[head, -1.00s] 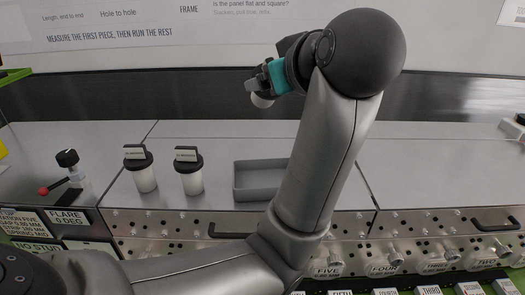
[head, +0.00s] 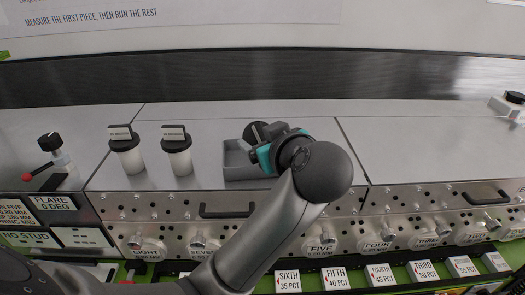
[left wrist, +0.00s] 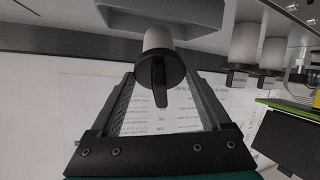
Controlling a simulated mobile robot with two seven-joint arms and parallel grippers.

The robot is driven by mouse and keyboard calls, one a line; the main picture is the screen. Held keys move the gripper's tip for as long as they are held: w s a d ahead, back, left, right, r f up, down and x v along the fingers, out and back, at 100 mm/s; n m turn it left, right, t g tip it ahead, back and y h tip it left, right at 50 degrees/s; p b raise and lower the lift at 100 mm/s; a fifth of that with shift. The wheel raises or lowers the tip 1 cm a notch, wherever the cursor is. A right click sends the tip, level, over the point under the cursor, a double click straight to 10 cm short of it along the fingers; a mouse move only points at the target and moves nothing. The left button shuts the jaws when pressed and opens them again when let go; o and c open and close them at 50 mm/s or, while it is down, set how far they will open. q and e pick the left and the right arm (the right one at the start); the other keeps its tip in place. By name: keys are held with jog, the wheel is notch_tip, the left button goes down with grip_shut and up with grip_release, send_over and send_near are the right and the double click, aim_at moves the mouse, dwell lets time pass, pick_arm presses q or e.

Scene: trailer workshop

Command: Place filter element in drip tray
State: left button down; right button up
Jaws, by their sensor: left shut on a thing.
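The filter element, a white cylinder with a black finned cap, is held between the fingers of my left gripper (left wrist: 160,85); its cap (left wrist: 160,75) and white body (left wrist: 158,38) show in the left wrist view. In the head view my left gripper (head: 265,143) is over the grey drip tray (head: 236,173), a shallow open box on the steel bench. The dark cap (head: 256,131) shows there, but the body is mostly hidden. The tray (left wrist: 165,18) also shows in the left wrist view, beyond the white end. I cannot tell whether they touch. My right gripper is not in view.
Two similar black-capped white elements (head: 126,152) (head: 177,153) stand upright left of the tray. The bench right of the tray (head: 430,150) is clear. Drawer handles line the front.

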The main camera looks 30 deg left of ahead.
pick_arm(q)
jog(key=shift+f, duration=1.4)
jog(key=shift+f, duration=0.15)
grip_release()
jog(key=shift+s+d+r, duration=0.2)
jog(key=shift+d+r, duration=0.05)
jog(key=shift+r, duration=0.05)
jog(key=v, duration=1.1)
jog(key=shift+d, duration=0.2)
jog(key=shift+s+r, duration=0.1)
